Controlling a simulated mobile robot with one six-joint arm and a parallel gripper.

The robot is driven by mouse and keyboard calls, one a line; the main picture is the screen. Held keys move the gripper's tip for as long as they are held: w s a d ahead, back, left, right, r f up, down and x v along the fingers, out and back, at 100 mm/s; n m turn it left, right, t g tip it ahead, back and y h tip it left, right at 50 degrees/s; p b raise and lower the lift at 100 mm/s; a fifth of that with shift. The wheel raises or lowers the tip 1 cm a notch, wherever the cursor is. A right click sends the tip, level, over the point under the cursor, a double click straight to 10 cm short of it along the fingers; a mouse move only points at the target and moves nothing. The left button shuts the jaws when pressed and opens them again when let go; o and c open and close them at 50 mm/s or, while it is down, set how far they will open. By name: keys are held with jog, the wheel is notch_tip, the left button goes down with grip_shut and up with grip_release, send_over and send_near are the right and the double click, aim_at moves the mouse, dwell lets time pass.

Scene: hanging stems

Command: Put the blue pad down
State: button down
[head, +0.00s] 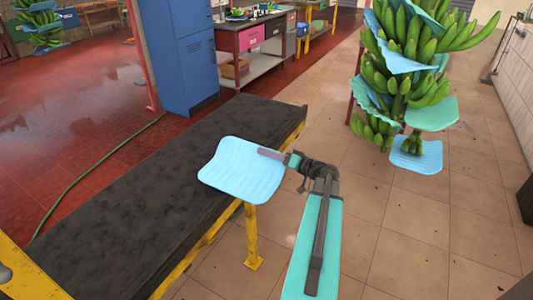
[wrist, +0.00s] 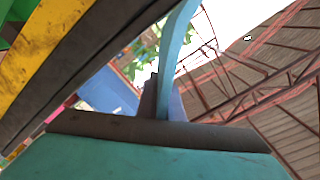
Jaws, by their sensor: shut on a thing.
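The light blue pad (head: 240,175) is a ribbed, slightly curved sheet held out to the left of my gripper. My gripper (head: 272,154) is shut on its upper right edge. The pad shows over the right edge of a long dark-topped bench (head: 130,205) with a yellow frame, and part of it overhangs that edge. I cannot tell whether it touches the bench top. In the wrist view, the pad (wrist: 178,45) is seen nearly edge-on, rising from between the fingers of my gripper (wrist: 163,100).
A hanging banana stem (head: 405,75) with blue and green pads among its fruit is at the right. Another stem (head: 42,28) hangs far left. A blue cabinet (head: 185,55) stands behind the bench. The bench top is bare. A green hose (head: 95,172) lies on the red floor.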

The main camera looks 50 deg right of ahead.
jog(key=shift+f+b, duration=0.2)
jog(key=shift+b, duration=0.1)
jog(key=c, duration=1.9)
grip_release()
jog(key=shift+r, duration=0.15)
jog(key=shift+r+p, duration=0.15)
jog(key=shift+p, duration=0.25)
jog(key=b+v, duration=0.2)
jog(key=v, duration=1)
